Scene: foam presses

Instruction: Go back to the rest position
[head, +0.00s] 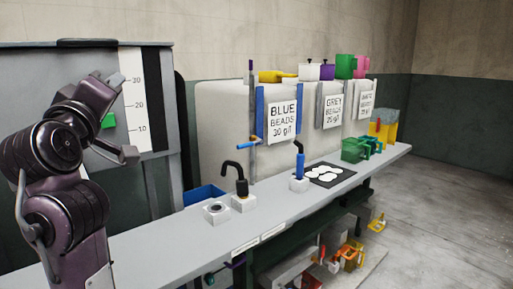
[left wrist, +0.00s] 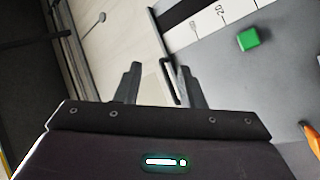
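My left gripper (head: 126,116) is raised at the left of the head view, in front of the grey panel with a numbered scale. Its two fingers are spread apart. In the left wrist view the fingers of the left gripper (left wrist: 159,84) also stand apart, with nothing held between them. A green block (head: 108,120) shows on the panel behind the gripper, and it also shows in the left wrist view (left wrist: 248,39). My right gripper is in neither view.
A long grey bench (head: 285,209) runs to the right, with a black-handled tool (head: 240,183), a blue-handled tool (head: 299,165), a dark mat (head: 345,171) with white discs, and green containers (head: 355,149). Labelled bead bins stand behind. Open floor (head: 440,215) lies at right.

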